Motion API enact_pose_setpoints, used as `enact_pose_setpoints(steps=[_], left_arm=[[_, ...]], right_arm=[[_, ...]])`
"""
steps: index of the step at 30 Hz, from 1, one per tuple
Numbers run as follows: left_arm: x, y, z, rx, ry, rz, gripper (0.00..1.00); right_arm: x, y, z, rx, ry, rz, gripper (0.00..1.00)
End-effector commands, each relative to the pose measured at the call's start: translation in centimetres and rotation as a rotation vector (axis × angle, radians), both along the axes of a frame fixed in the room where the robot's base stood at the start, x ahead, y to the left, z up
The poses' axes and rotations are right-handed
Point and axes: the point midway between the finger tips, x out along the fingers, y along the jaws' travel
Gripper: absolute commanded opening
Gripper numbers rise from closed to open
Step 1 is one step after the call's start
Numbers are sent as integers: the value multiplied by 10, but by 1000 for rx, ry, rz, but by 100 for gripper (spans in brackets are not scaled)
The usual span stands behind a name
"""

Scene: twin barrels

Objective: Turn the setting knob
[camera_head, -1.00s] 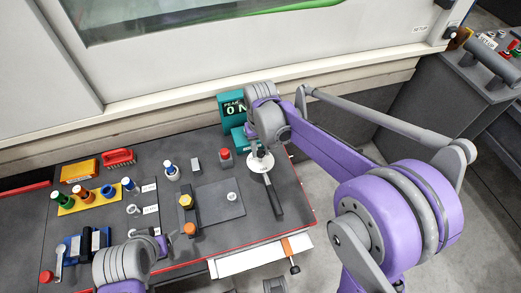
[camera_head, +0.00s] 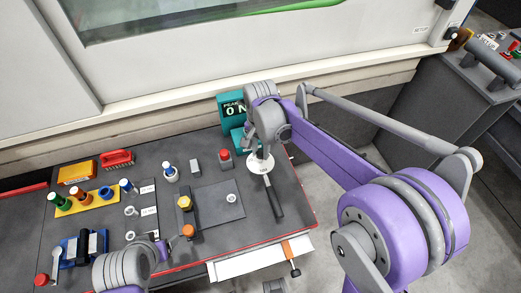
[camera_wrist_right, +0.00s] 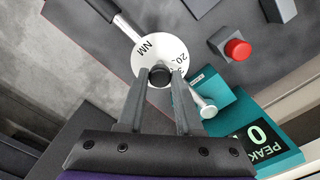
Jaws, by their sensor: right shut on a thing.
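The setting knob (camera_wrist_right: 160,77) is a small dark round knob at the middle of a white dial (camera_wrist_right: 145,50) marked "NM" and "20". My right gripper (camera_wrist_right: 160,74) is shut on the knob, one finger on each side. In the head view the white dial (camera_head: 262,164) lies at the right end of the bench, with a dark handle (camera_head: 275,198) running toward the front edge. The right wrist hides the knob there. My left gripper (camera_head: 160,243) is low at the front of the bench, mostly hidden by its own wrist; its jaws cannot be made out.
A teal display (camera_head: 232,110) reading "PEAK 0" stands behind the dial. A red-topped button (camera_head: 224,155) is to its left. A dark plate (camera_head: 215,205) with a yellow-topped post (camera_head: 184,202) lies left of the handle. A yellow socket rack (camera_head: 85,203) is farther left.

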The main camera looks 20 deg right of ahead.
Motion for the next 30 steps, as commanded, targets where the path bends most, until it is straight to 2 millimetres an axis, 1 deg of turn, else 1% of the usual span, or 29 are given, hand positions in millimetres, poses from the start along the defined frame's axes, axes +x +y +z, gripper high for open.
enact_pose_setpoints(steps=[7, 21, 22, 26, 27, 30], left_arm=[[0, 0, -1, 0, 0, 0, 73], [0, 0, -1, 0, 0, 0, 73], [0, 0, -1, 0, 0, 0, 73], [0, 0, -1, 0, 0, 0, 73], [0, 0, -1, 0, 0, 0, 73], [0, 0, -1, 0, 0, 0, 73]], right_arm=[[0, 0, 0, 0, -1, -64, 0], [0, 0, 0, 1, -1, -76, 0], [0, 0, 0, 1, -1, -75, 38], [0, 0, 0, 0, 0, -75, 61], [0, 0, 0, 0, 0, -75, 64], [0, 0, 0, 0, 0, -75, 64]])
